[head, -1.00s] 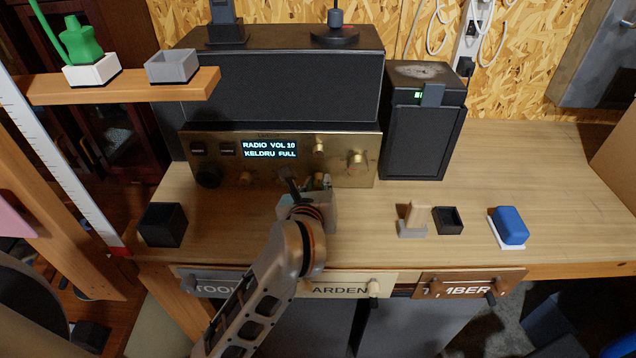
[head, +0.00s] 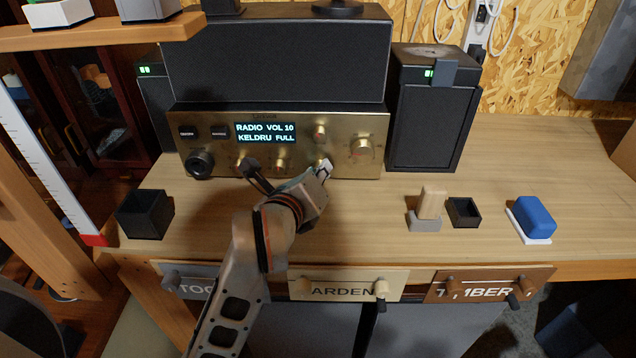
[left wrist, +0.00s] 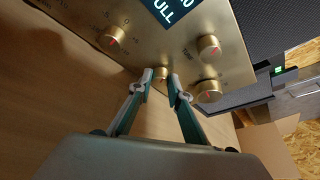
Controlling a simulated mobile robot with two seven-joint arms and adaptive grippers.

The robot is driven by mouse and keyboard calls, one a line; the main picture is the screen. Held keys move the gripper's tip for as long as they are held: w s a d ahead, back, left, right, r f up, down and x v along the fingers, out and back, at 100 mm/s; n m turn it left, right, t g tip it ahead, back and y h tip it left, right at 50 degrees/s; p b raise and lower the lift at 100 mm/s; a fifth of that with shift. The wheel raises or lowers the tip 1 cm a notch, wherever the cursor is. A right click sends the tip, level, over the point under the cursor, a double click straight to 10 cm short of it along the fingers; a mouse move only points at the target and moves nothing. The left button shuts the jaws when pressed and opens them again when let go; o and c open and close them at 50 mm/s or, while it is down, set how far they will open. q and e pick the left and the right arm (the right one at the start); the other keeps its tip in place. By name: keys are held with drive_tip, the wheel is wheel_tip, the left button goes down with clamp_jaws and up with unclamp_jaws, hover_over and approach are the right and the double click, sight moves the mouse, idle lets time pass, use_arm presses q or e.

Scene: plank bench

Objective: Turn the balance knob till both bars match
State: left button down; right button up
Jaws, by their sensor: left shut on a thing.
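The brass-fronted radio (head: 225,150) stands at the back of the bench, its display reading "RADIO VOL 10 KELDRU FULL". My left gripper (head: 323,168) is at the lower right of its front. In the left wrist view its fingertips (left wrist: 160,80) are closed around a small brass knob (left wrist: 161,71). The label of this knob is too small to read. The left speaker (head: 153,100) shows a small green bar display (head: 145,70). The right speaker (head: 430,125) shows another (head: 429,73), beside a grey block. I cannot tell whether the bars match. My right gripper is out of view.
A black open box (head: 144,213) stands at left. The bench's right side is mostly clear beyond a blue block (head: 536,215).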

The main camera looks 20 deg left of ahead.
use_arm(q)
drive_tip(key=c, duration=1.9)
unclamp_jaws()
drive_tip(key=shift+w, duration=0.1)
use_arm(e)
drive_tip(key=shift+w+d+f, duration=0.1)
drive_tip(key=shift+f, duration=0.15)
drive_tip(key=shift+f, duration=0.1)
